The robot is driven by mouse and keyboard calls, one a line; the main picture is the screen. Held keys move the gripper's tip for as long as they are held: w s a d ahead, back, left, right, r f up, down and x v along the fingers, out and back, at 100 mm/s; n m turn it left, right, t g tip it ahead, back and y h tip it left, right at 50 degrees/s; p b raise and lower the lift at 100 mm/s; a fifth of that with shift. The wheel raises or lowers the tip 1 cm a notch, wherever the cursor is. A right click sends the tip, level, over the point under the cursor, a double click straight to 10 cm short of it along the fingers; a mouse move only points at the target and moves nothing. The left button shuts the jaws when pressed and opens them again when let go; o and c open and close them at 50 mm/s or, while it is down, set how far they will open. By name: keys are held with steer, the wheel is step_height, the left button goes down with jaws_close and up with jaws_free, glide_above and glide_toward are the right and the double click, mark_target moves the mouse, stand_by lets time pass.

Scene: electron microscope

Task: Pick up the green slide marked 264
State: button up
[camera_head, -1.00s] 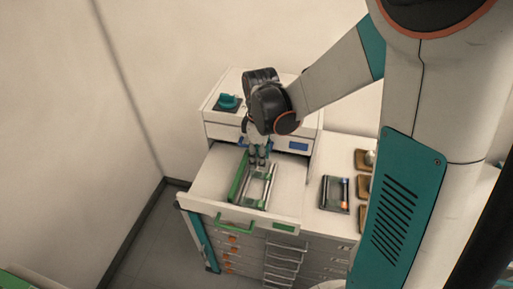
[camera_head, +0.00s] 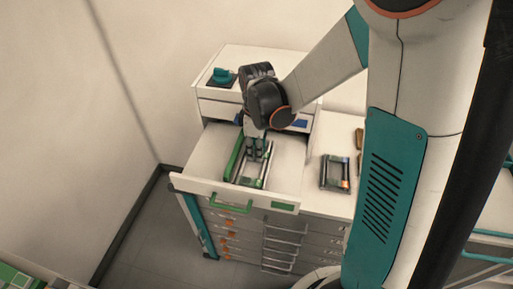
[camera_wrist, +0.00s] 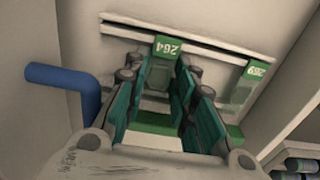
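The green slide marked 264 (camera_wrist: 167,45) stands in a light slotted holder in the wrist view, with its label upside down. My gripper (camera_wrist: 158,78) has its two teal fingers apart, with the slide's green part between them from this viewpoint. I cannot tell whether they touch it. In the head view my gripper (camera_head: 254,153) points down into the open drawer (camera_head: 206,155), over the slide holder (camera_head: 256,180). The slide's number is too small to read there.
Another green slide (camera_wrist: 257,68), its label partly readable as 69, is to the right in the same holder. A blue bar (camera_wrist: 65,80) is at left. A green strip (camera_head: 234,157) lies beside the holder. A dark tray (camera_head: 335,172) sits on the counter at right.

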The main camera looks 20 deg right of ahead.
steer(key=shift+c, duration=0.5)
steer(key=shift+r+p, duration=1.8)
steer(key=shift+r, duration=0.75)
